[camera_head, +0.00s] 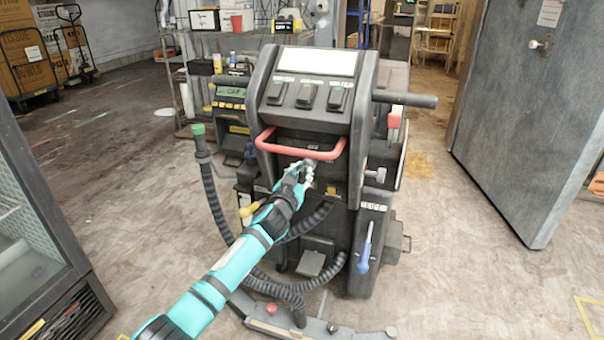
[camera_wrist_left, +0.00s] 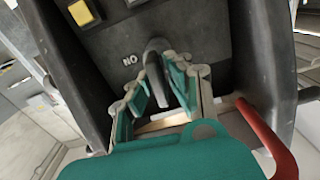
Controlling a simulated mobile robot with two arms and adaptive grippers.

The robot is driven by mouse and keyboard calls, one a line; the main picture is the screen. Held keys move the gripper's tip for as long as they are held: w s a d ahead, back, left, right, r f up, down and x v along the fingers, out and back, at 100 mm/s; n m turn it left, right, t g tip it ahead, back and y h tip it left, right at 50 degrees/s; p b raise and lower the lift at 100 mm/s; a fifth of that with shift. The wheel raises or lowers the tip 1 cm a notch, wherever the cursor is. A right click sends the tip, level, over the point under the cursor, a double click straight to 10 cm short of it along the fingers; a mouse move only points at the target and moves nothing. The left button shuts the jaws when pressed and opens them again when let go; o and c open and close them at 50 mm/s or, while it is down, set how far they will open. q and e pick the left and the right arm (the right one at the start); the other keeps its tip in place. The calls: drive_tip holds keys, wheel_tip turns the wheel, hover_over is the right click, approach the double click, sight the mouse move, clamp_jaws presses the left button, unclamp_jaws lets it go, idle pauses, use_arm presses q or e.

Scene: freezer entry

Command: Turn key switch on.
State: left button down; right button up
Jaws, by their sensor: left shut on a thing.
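The key switch (camera_wrist_left: 157,72) is a dark grey lever-like piece on the black front panel, with the printed letters "NO" (camera_wrist_left: 129,60) beside it in the left wrist view. My left gripper (camera_wrist_left: 168,88) has its teal-padded fingers on both sides of the switch and is shut on it. In the head view my left gripper (camera_head: 305,170) reaches the machine's front panel just below the red handle (camera_head: 300,150). It hides the switch there. My right gripper is not in view.
The black machine (camera_head: 312,115) has a side bar (camera_head: 405,98) and a hanging corrugated hose (camera_head: 213,200). A grey door (camera_head: 530,110) stands open at right; a glass-front cabinet (camera_head: 30,230) is at left.

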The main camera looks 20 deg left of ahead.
use_arm(q)
drive_tip(key=shift+m+p, duration=0.3)
drive_tip(key=shift+m, duration=0.7)
drive_tip(key=m, duration=0.2)
drive_tip(key=shift+d+m, duration=0.15)
drive_tip(key=shift+m, duration=0.25)
drive_tip(key=m+p, duration=0.1)
drive_tip(key=m, duration=0.1)
drive_tip(key=shift+f+m, duration=0.1)
drive_tip(key=shift+m, duration=0.3)
drive_tip(key=m, duration=0.4)
drive_tip(key=shift+d+f, duration=0.1)
drive_tip(key=shift+f, duration=0.05)
drive_tip(key=shift+d+f+m+p, duration=0.15)
drive_tip(key=shift+m+p, duration=0.25)
drive_tip(key=shift+m, duration=2.4)
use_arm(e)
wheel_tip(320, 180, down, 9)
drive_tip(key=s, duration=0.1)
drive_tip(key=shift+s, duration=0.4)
use_arm(q)
drive_tip(key=shift+f, duration=0.1)
drive_tip(key=c, duration=1.4)
unclamp_jaws()
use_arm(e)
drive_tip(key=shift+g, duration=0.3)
use_arm(q)
drive_tip(key=shift+s, duration=0.15)
